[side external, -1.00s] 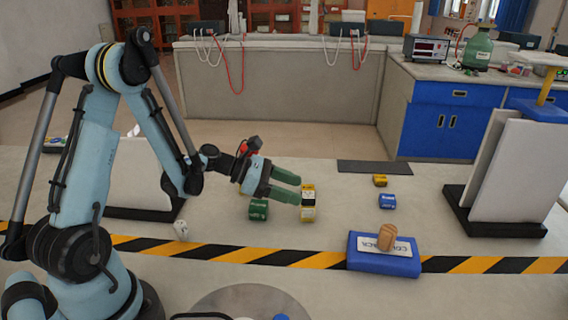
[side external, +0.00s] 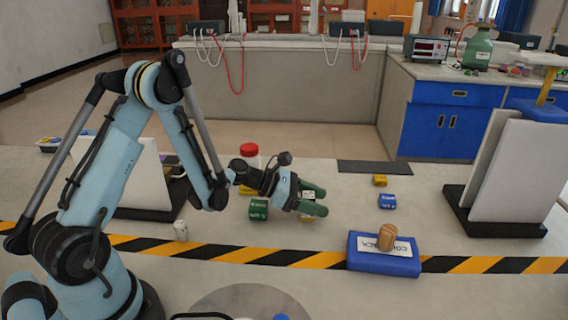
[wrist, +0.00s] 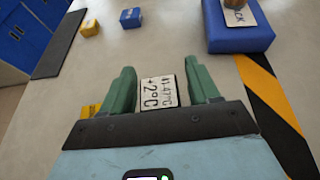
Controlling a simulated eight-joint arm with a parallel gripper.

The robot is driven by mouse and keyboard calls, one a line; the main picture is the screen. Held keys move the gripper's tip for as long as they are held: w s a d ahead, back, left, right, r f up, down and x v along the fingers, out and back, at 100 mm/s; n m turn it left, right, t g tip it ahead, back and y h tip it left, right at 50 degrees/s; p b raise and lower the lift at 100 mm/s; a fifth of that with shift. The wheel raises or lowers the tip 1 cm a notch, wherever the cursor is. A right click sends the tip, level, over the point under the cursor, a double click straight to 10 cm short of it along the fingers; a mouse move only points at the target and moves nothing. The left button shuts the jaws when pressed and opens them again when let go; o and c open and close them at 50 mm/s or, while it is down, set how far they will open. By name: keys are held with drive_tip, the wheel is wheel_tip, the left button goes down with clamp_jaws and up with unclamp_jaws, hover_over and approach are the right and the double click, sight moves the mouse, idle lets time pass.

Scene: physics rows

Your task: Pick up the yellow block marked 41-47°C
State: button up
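The block marked 41-47°C (wrist: 158,92) shows its white label, also reading +2°C, between the two green fingers in the wrist view. My gripper (wrist: 160,84) is open around it, with a gap visible on each side of the label. In the side external view my gripper (side external: 313,199) is low over the table, and its fingers hide most of the block. A little yellow (side external: 306,219) shows below the fingers.
A green block (side external: 258,209) stands left of the fingers. A red-lidded jar (side external: 249,151) is behind my wrist. A yellow block (side external: 380,180) and a blue block (side external: 388,201) stand right. A blue platform (side external: 384,263) holds a wooden piece (side external: 387,236).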

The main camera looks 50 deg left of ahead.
drive_tip(key=c, duration=0.9)
drive_tip(key=shift+r, duration=0.15)
